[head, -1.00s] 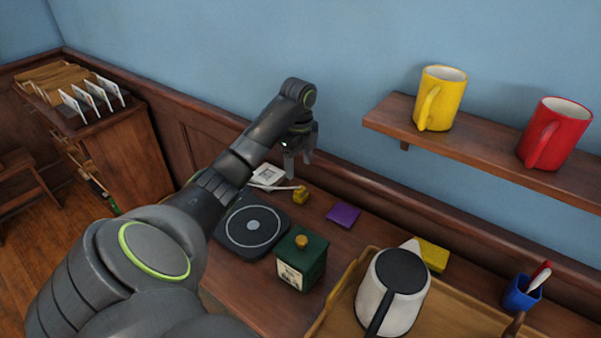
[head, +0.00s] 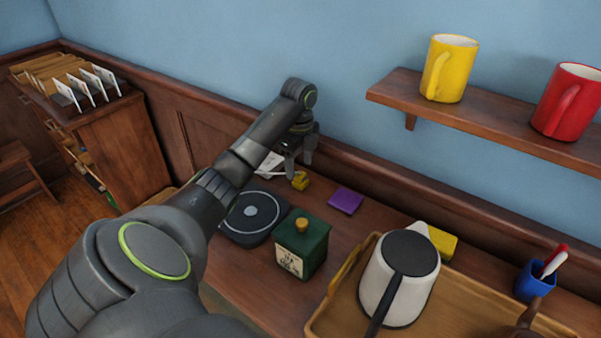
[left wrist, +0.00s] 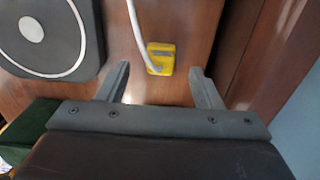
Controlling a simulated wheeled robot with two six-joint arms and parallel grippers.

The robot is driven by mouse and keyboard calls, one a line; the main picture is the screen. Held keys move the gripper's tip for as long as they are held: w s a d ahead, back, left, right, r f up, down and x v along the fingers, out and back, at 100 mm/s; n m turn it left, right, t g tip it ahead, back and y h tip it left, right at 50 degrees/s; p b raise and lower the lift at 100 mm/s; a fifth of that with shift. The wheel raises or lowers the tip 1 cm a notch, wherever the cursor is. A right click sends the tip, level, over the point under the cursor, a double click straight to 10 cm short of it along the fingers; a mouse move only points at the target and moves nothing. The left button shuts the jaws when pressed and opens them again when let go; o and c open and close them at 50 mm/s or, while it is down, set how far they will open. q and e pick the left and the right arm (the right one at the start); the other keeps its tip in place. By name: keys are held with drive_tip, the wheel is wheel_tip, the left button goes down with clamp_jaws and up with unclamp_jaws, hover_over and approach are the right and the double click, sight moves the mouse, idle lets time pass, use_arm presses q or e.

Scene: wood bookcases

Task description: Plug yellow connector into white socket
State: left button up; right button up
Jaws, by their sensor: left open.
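The small yellow connector (head: 300,180) lies on the wooden counter beside the round-topped kettle base. In the left wrist view the yellow connector (left wrist: 160,58) has a white cord running up from it. My left gripper (head: 300,160) is open above the counter, near the connector. In the left wrist view the open fingers (left wrist: 164,82) are apart, with the connector between and beyond them, not held. The white socket (head: 270,165) appears as a white plate partly hidden behind my left gripper. My right gripper is not in view.
The dark kettle base (head: 255,216) and a green tin (head: 301,243) stand close to my left arm. A purple pad (head: 345,201) lies right of the connector. A white kettle (head: 398,280) stands on a wooden tray (head: 349,314). A shelf (head: 500,121) with mugs juts from the wall.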

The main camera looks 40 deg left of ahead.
sight(300, 174)
use_arm(q)
wheel_tip(300, 174, down, 4)
drive_tip(key=shift+d+f, duration=0.1)
drive_tip(key=shift+f, duration=0.1)
drive_tip(key=shift+b, duration=0.3)
drive_tip(key=shift+c, duration=0.3)
drive_tip(key=c, duration=1)
